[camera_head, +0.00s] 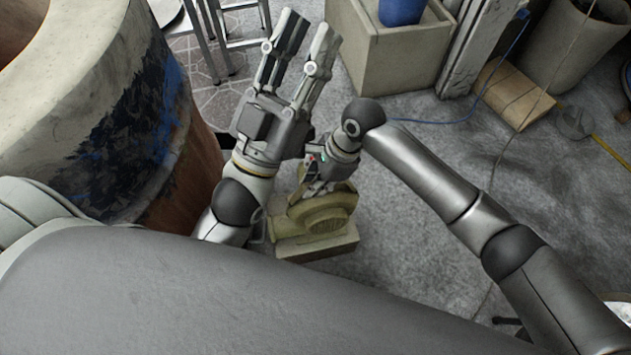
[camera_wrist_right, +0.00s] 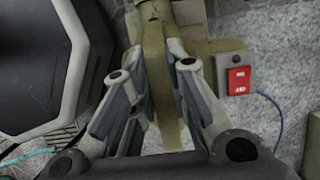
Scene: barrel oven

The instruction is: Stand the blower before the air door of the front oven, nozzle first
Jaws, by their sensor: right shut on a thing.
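The blower (camera_head: 318,220) is an olive-yellow snail-shaped housing on a blocky base, low in the middle of the head view. My right gripper (camera_head: 318,190) comes down on it from above and is shut on its upper part. In the right wrist view the fingers stand on both sides of an olive upright part of the blower (camera_wrist_right: 158,75). My left gripper (camera_head: 306,38) is open and empty, above and beyond the blower. A large barrel oven (camera_head: 95,95) with a pale thick rim stands at the left. Its air door and the blower's nozzle cannot be made out.
A concrete planter (camera_head: 395,65) holding a blue object (camera_head: 402,10) stands at the back. A wooden board (camera_head: 515,92), a round pot (camera_head: 580,45) and a blue cable (camera_head: 450,121) are at the right. A metal stool (camera_head: 215,35) is behind the oven.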

